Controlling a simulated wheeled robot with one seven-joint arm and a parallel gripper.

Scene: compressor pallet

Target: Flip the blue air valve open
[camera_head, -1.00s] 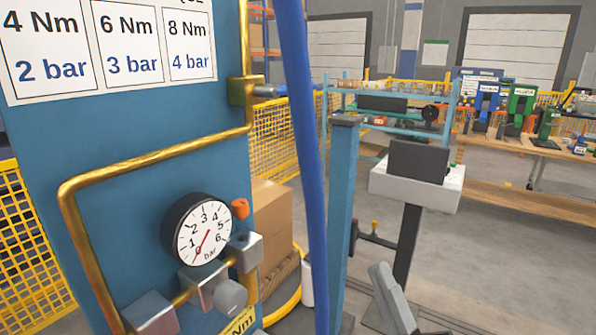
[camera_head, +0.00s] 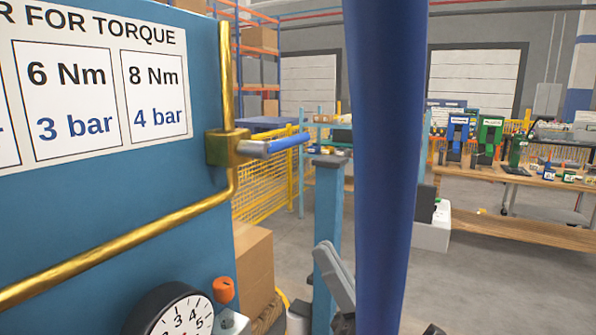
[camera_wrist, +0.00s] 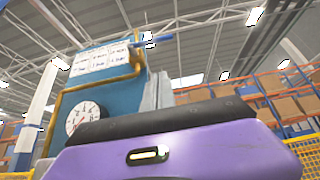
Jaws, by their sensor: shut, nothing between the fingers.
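The blue air valve lever (camera_head: 287,143) sticks out to the right from a brass valve body (camera_head: 227,148) on the upright brass pipe. The lever lies about level, crosswise to that pipe. In the wrist view the lever (camera_wrist: 158,39) shows small and far off at the panel's upper right. My gripper (camera_wrist: 165,118) fills the low part of the wrist view as a purple body with a dark front edge. It is shut and empty, and apart from the lever. I cannot clearly make out the gripper in the head view.
The blue panel (camera_head: 110,215) carries a torque chart (camera_head: 95,85) and a pressure gauge (camera_head: 175,315), cut off below. An orange knob (camera_head: 222,290) sits beside it. A thick blue upright tube (camera_head: 385,170) stands close in front, right of the lever. A cardboard box (camera_head: 254,262) stands below the lever.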

